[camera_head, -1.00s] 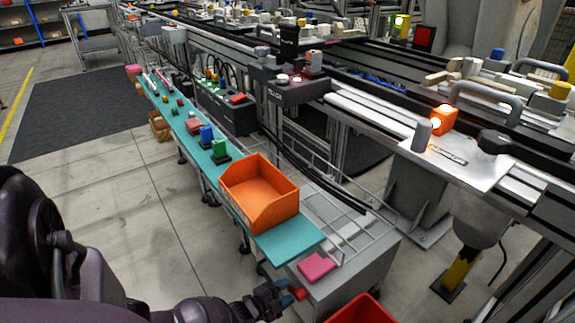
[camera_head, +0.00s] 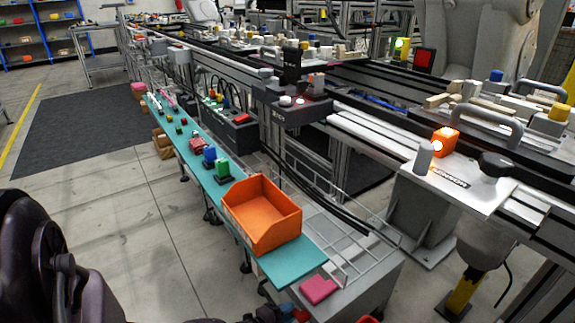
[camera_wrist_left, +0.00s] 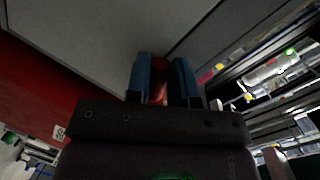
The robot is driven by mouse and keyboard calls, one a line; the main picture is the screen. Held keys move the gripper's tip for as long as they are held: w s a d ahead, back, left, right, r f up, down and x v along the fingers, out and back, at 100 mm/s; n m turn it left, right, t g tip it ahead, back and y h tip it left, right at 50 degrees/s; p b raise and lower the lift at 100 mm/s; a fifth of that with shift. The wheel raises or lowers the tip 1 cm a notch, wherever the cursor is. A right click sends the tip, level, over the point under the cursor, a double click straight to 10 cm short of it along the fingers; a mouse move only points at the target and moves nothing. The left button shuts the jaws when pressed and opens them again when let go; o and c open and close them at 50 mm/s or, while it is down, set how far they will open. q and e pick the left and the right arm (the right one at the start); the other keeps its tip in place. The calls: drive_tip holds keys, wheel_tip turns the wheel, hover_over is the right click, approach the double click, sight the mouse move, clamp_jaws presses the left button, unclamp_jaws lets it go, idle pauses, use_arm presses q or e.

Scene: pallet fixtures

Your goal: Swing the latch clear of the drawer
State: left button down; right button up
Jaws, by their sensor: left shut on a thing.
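My left gripper (camera_head: 284,313) is at the bottom edge of the head view, beside the front of a grey cabinet (camera_head: 372,282). In the left wrist view, its two blue fingers (camera_wrist_left: 164,84) are shut on a small red piece (camera_wrist_left: 160,92), which looks like the latch. Most of the red piece is hidden between the fingers. A red tip (camera_head: 301,315) shows at the fingers in the head view. A pale grey panel (camera_wrist_left: 95,35) fills the upper left of the wrist view; I cannot tell the drawer's outline. My right gripper is not in view.
A pink block (camera_head: 318,290) lies on the cabinet top. An orange bin (camera_head: 277,238) stands on the teal shelf (camera_head: 292,266) behind it. A red bin (camera_head: 368,319) is barely visible at the bottom edge. Open floor (camera_head: 110,215) lies to the left.

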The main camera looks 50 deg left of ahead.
use_arm(q)
drive_tip(key=shift+a+r+m+y+p, duration=0.2)
drive_tip(key=shift+r+m+y+p, duration=0.35)
drive_tip(key=shift+m, duration=0.45)
drive_tip(key=shift+a+r+m+t, duration=0.15)
drive_tip(key=shift+r+m, duration=0.2)
drive_tip(key=shift+m, duration=0.3)
drive_tip(key=shift+d+r+m+t, duration=0.15)
drive_tip(key=shift+r+m, duration=0.2)
drive_tip(key=shift+m, duration=0.3)
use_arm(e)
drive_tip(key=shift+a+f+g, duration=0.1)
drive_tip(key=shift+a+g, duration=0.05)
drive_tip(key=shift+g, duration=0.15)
use_arm(q)
drive_tip(key=shift+a, duration=0.1)
drive_tip(key=c, duration=1)
unclamp_jaws()
drive_tip(key=shift+s, duration=0.1)
